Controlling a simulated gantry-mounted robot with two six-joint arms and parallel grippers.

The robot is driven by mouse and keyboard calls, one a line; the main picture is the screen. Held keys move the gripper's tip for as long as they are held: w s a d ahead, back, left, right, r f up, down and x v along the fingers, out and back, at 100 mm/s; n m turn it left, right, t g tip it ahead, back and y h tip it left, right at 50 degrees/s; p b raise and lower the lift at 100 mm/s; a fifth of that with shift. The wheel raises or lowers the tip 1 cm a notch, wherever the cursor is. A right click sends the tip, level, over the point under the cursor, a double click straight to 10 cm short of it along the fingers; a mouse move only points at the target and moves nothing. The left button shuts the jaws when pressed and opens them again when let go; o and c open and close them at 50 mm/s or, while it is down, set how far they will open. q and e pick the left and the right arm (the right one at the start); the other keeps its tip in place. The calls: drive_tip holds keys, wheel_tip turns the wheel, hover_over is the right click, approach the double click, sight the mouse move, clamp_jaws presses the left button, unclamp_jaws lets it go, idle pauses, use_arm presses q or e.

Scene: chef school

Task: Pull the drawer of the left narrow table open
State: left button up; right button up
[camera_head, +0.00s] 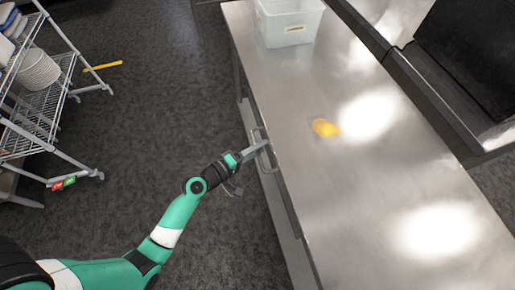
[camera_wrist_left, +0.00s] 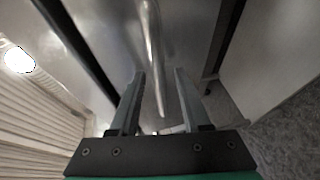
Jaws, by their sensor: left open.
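The narrow steel table (camera_head: 345,180) runs from the top middle to the lower right of the head view. Its drawer handle (camera_head: 266,158) juts out from the left long side, partly hidden by my gripper. My left gripper (camera_head: 262,147) reaches the handle from the left. In the left wrist view the handle (camera_wrist_left: 154,55) is a long metal bar running between the two open fingers (camera_wrist_left: 159,75), and I see no clear grip on it. The steel drawer front (camera_wrist_left: 112,25) lies behind the bar. How far the drawer stands out is hard to tell. My right gripper is out of view.
A white plastic bin (camera_head: 288,25) and a small yellow item (camera_head: 325,127) are on the tabletop. A wire shelf cart (camera_head: 40,105) with plates stands at the left. Dark floor (camera_head: 165,100) is clear between cart and table.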

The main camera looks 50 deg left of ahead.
use_arm(q)
clamp_jaws()
idle(1.3)
